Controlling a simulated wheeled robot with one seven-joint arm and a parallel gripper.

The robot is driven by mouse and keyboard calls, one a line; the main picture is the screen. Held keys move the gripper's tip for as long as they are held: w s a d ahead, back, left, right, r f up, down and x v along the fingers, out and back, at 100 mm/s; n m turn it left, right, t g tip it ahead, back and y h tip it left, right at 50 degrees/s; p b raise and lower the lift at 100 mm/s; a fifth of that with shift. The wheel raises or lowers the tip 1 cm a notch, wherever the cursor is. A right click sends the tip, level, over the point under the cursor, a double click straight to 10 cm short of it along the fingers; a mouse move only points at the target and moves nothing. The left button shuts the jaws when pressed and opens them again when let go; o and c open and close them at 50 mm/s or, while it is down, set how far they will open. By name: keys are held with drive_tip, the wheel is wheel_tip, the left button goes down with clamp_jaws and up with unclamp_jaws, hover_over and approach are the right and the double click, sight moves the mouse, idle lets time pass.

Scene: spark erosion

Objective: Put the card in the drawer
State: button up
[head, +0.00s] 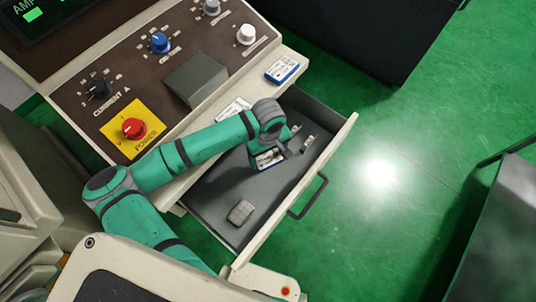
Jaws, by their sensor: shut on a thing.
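The drawer (283,189) is pulled open below the control panel, with its grey inside showing. A white card with a blue edge (268,161) is at my gripper (277,152), over the drawer's inside. My gripper is shut on this card and points down, with the wrist partly covering it. I cannot tell whether the card touches the drawer floor. A similar blue-and-white card (282,70) lies on the console ledge behind the drawer.
A grey ribbed block (240,212) lies in the drawer's near part, and a small metal piece (308,143) near its far end. A white label or card (232,110) lies on the ledge. The drawer handle (309,197) sticks out right.

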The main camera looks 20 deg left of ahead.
sight(268, 158)
drive_tip(key=o, duration=1.1)
wheel_tip(268, 158, up, 12)
drive_tip(key=shift+r, duration=0.1)
